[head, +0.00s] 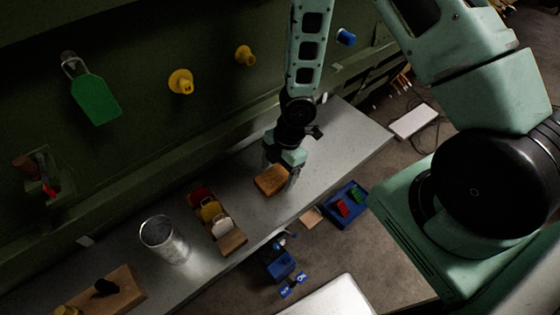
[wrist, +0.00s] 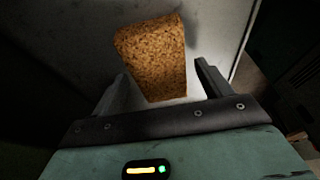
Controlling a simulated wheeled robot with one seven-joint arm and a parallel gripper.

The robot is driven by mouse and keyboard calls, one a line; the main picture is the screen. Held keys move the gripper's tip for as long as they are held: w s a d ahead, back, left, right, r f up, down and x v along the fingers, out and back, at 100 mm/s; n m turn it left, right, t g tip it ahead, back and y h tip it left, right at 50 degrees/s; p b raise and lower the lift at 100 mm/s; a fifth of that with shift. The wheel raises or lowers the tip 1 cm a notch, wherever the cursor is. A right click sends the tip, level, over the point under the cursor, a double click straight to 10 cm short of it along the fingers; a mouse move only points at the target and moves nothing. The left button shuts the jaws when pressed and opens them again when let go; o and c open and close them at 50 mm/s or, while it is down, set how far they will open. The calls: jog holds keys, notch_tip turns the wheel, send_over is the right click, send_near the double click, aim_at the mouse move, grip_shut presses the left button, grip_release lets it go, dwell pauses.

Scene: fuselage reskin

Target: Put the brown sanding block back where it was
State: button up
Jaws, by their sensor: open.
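The brown sanding block (head: 271,180) lies on the grey bench top (head: 335,150), toward its right part in the head view. It also shows in the wrist view (wrist: 152,57) as a speckled brown block, in front of and partly between my open fingers. My gripper (head: 280,173) is right at the block in the head view, with its fingers pointing down. In the wrist view the fingers (wrist: 162,88) stand apart with a gap visible at the right of the block. Whether the left finger touches the block I cannot tell.
Left of the block stand a wooden rack (head: 232,242) with red, yellow and white items and a metal can (head: 162,239). A wooden board (head: 118,290) lies further left. A blue tray (head: 345,206) is below the bench. A green tag (head: 95,98) hangs on the wall.

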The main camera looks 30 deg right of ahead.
jog(key=s+p+v, duration=0.1)
jog(key=p+v, duration=0.2)
jog(key=v, duration=0.8)
jog(key=s+a+r+m, duration=0.3)
jog(key=s+r+m, duration=0.1)
jog(key=r, duration=0.3)
jog(key=s+a+r+m+h, duration=0.1)
jog(key=s+a+r+m, duration=0.2)
jog(key=s+r, duration=0.3)
jog(key=s+a+r+m+h, duration=0.1)
jog(key=s+a+r+m, duration=0.2)
jog(key=s+r+m, duration=0.2)
notch_tip(320, 180, up, 3)
jog(key=shift+a+f+m+t, duration=0.1)
jog(key=shift+a+m+t, duration=0.2)
jog(key=shift+a, duration=0.05)
jog(key=shift+w+h, duration=0.1)
jog(key=shift+h, duration=0.2)
notch_tip(320, 180, down, 16)
jog(key=b, duration=1.5)
jog(key=shift+b, duration=0.4)
